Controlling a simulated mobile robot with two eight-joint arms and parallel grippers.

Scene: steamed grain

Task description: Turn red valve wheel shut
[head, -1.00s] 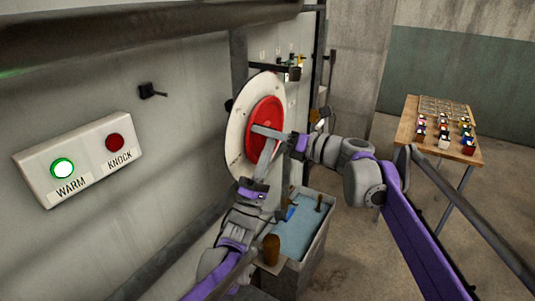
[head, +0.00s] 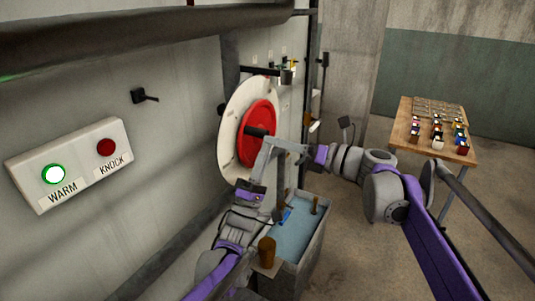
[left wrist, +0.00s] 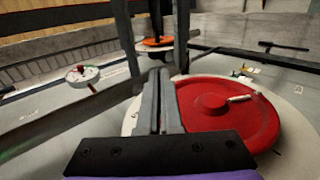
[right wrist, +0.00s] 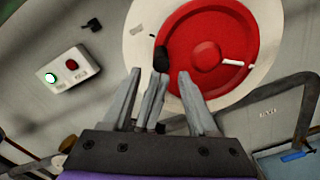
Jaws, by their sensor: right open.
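The red valve wheel (head: 262,118) stands on a white disc (head: 236,112) at the wall. A dark handle (head: 257,132) juts from it; its dark end also shows in the right wrist view (right wrist: 161,59). My left gripper (head: 268,147) is in front of the wheel, close to the handle. In the left wrist view its fingers (left wrist: 160,95) lie near each other with a narrow gap; whether they hold the handle is unclear. My right gripper (right wrist: 157,88) is open in front of the wheel, with the left gripper's fingers showing between its own.
A wall box (head: 70,165) has a lit green WARM button and a red KNOCK button. A grey bin (head: 312,245) with a blue inside stands below the wheel. Pipes run along the wall. A wooden table (head: 408,130) with small coloured items stands at the right.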

